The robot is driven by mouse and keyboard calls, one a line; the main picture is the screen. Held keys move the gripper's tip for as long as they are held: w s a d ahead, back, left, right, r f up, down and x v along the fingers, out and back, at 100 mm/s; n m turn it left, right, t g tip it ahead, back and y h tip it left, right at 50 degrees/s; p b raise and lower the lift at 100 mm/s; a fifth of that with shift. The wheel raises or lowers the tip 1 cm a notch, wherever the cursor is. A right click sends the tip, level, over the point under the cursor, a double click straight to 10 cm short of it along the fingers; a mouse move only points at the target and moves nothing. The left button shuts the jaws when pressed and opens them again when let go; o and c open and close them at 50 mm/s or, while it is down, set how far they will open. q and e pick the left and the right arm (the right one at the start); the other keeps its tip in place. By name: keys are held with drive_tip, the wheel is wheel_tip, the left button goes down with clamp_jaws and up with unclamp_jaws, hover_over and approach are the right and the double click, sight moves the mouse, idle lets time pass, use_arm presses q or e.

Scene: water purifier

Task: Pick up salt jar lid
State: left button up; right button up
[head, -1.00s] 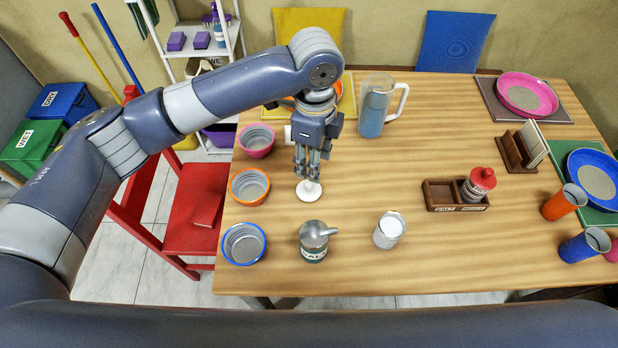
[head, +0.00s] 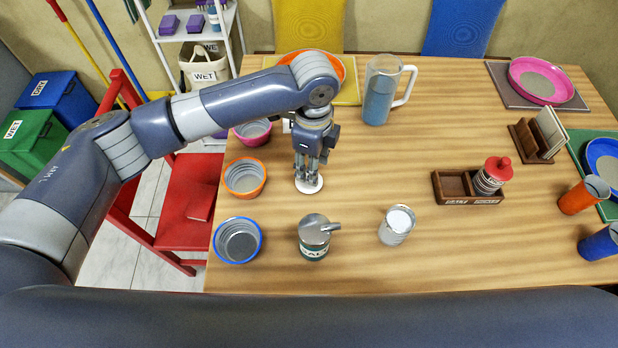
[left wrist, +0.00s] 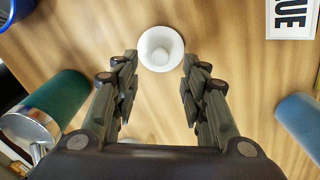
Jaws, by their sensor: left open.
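The salt jar lid (head: 309,184) is a small white disc with a knob, lying on the wooden table. My left gripper (head: 308,178) points down just over it. In the left wrist view the lid (left wrist: 161,40) sits between and slightly beyond the two spread fingertips (left wrist: 160,63), with nothing held; contact cannot be told. An uncovered glass jar with white contents (head: 397,226), probably the salt jar, stands to the right and nearer me. My right gripper is not in view.
A metal-topped dispenser (head: 314,238) stands in front of the lid. Orange (head: 245,178) and blue (head: 238,240) bowls line the left edge. A blue-filled pitcher (head: 381,92) stands behind. A wooden caddy (head: 468,198) holds a red-topped jar (head: 490,176). The table between is mostly clear.

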use_arm(q)
drive_tip(key=f, duration=0.3)
drive_tip(key=shift+w+a+f, duration=0.15)
drive_tip(key=shift+a+f, duration=0.25)
drive_tip(key=shift+f, duration=0.6)
drive_tip(key=c, duration=0.9)
